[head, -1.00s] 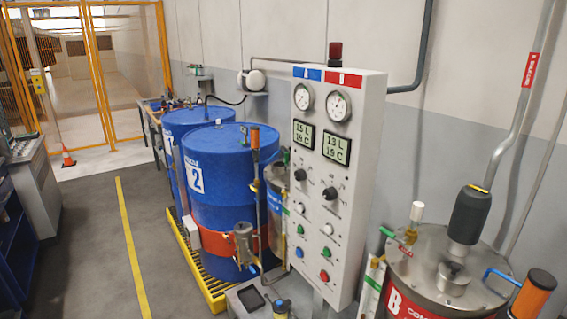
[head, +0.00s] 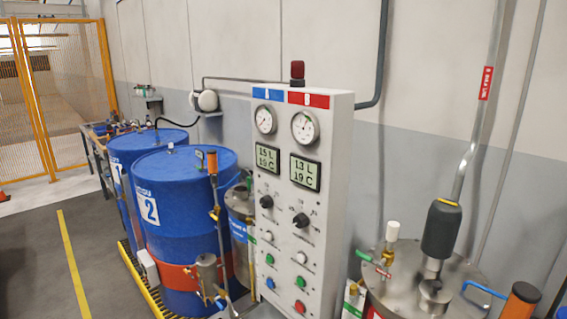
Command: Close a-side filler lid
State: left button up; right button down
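The A-side tank (head: 238,228), with a metal top and a blue label, stands behind the left edge of the control panel (head: 330,200). The panel and the pipework in front hide much of it. I cannot make out its filler lid or whether that is open. The panel carries a blue A header (head: 268,94) and a red B header (head: 314,99), with gauges, displays, knobs and buttons below. Neither of my grippers is in view.
Blue drums (head: 180,215) stand on a yellow-edged pallet left of the panel. The B-side tank (head: 375,297) with a dark motor (head: 440,230) is at the lower right. Floor is clear around the yellow line (head: 72,255). A yellow mesh fence (head: 55,90) closes the back left.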

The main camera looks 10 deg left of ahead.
aim_at(245, 172)
jog(key=i+j+z, duration=0.15)
jog(key=j, duration=0.35)
jog(key=i+j+z, duration=0.15)
jog(key=j, duration=0.4)
jog(key=i+j+z, duration=0.15)
jog(key=j, duration=0.4)
jog(key=j+z, duration=0.15)
jog(key=j, duration=0.4)
jog(key=i, duration=0.05)
